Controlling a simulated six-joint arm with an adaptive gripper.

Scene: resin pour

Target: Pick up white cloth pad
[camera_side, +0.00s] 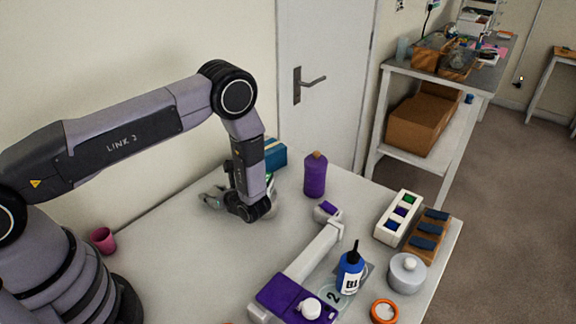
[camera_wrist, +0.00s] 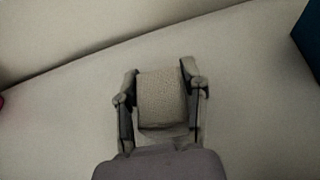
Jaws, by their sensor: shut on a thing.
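The white cloth pad (camera_wrist: 162,98) shows in the wrist view as a pale, textured block between the two fingers of my gripper (camera_wrist: 160,92). The fingers press on its left and right sides. In the side view, my gripper (camera_side: 212,199) points left near the back edge of the table, beside the wall. The pad cannot be made out clearly in the side view. Whether the pad touches the table is hard to tell.
A blue box (camera_side: 275,155) stands behind my wrist, with a purple bottle (camera_side: 315,175) to its right. A pink cup (camera_side: 103,240) stands at the left. The table's middle is clear.

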